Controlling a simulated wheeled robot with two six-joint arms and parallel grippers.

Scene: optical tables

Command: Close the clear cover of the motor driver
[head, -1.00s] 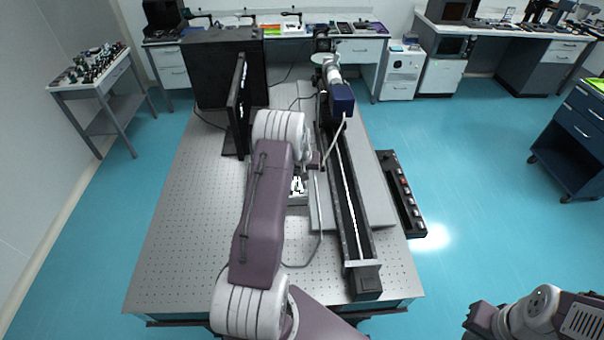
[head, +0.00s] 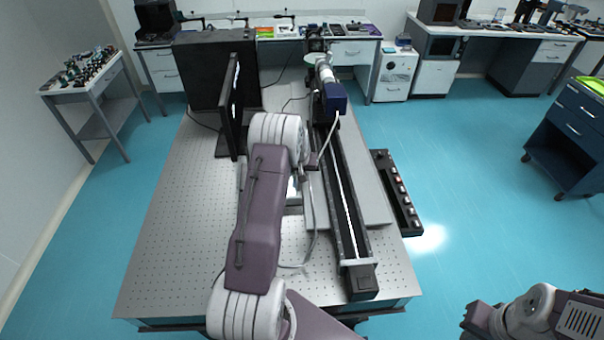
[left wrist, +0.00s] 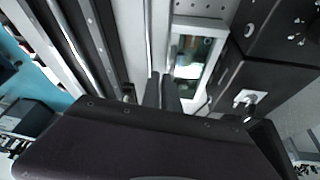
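The motor driver (head: 294,192) is a small pale box on the optical table, mostly hidden behind my left arm in the head view. In the left wrist view the motor driver (left wrist: 192,62) shows a white frame with green and dark parts inside and a bright glare patch. I cannot make out the clear cover's edge or angle. My left gripper (left wrist: 161,92) has its two dark fingers together beside the driver's near left edge, with nothing visible between them. Whether they touch it I cannot tell. My right gripper is out of view; only part of my right arm shows.
A long black rail (head: 345,205) runs along the table to the right of the driver, with a loose cable beside it. A dark upright panel (head: 230,108) and a black box (head: 215,72) stand at the back left. The front left tabletop (head: 180,245) is clear.

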